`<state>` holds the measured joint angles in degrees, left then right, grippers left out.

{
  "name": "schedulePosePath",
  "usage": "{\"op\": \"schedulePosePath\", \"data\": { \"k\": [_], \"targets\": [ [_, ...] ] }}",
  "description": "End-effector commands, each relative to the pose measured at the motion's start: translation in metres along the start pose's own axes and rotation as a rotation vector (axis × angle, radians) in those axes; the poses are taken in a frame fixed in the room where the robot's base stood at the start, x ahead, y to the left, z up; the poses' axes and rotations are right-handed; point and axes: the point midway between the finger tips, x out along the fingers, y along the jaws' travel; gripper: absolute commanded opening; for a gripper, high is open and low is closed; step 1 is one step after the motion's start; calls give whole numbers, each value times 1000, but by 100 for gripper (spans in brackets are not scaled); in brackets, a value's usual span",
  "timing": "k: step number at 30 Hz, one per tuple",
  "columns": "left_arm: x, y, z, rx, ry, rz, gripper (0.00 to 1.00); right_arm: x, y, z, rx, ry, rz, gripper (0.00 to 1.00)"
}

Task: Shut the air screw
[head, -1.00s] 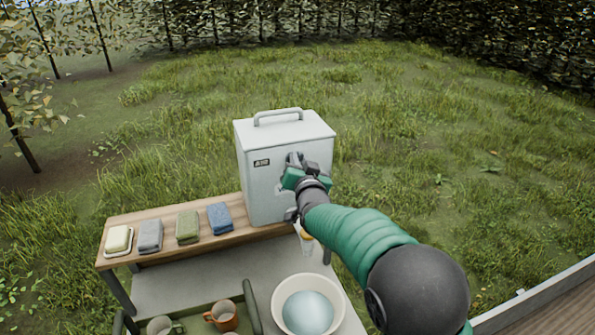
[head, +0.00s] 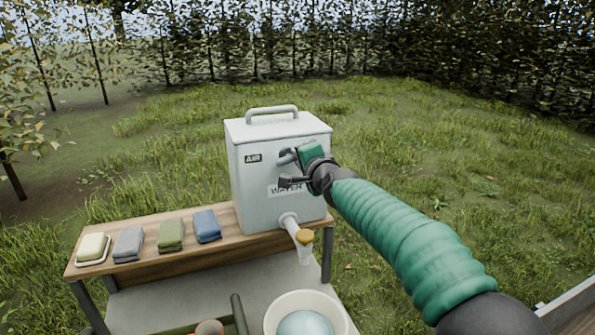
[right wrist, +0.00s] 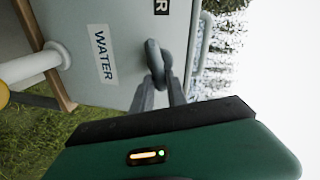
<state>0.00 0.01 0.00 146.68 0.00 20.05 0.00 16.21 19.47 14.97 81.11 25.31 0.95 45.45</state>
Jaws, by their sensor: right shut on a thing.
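The pale grey water tank (head: 252,185) stands on the wooden shelf, with an AIR label near its top and a WATER label on its front. My right gripper (head: 292,165) is at the tank's upper front, right of the AIR label. In the right wrist view, its two grey fingers (right wrist: 160,97) are shut on the grey air screw (right wrist: 153,56), between the WATER label (right wrist: 103,54) and the partly cut-off AIR label. How far the screw is turned cannot be seen. My left gripper is not in view.
A white spout with an orange-yellow tap (head: 305,237) sticks out low on the tank, below my right gripper. A soap dish (head: 93,250) and folded cloths (head: 170,235) lie left of the tank. A basin (head: 333,311) stands below. Grass surrounds the bench.

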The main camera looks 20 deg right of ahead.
Motion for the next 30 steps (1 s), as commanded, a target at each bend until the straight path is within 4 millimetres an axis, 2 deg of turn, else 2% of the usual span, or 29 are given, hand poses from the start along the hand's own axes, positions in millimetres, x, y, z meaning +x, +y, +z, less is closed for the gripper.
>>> {"op": "schedulePosePath", "data": {
  "k": [1, 9, 30],
  "targets": [
    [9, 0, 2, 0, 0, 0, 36, 1, 7, -2, 33, -1, 1, 0],
    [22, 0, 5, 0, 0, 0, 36, 2, 8, -3, 183, -32, 3, 0],
    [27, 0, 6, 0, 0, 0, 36, 2, 10, -2, 255, -48, 8, 0]
  ]
}}
